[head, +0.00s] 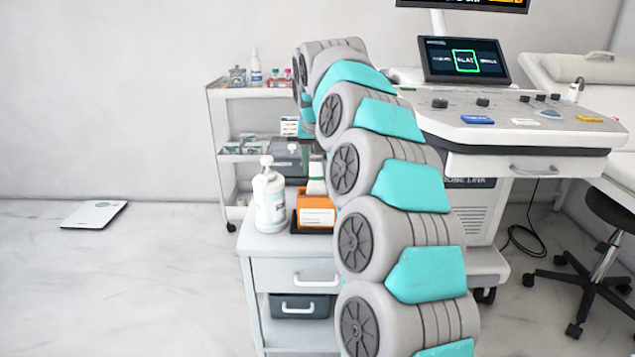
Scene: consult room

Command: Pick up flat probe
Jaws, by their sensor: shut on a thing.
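My arm reaches forward from the bottom right and bends down at its far end over the small white cart. My gripper (307,150) points down above the cart top, small and partly hidden by my arm. It is shut on a pale piece with a greenish upper part, which I take to be the flat probe (316,185). The probe is upright, just above or behind an orange box (314,217) with a white label. I cannot tell whether the probe touches the box.
A white pump bottle (270,195) stands close left of the orange box. The small white cart (290,264) has a drawer. A shelf trolley (214,120) with bottles stands behind. The ultrasound machine (540,135) is right, near a black stool (608,210). Floor at left is clear except a scale (94,215).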

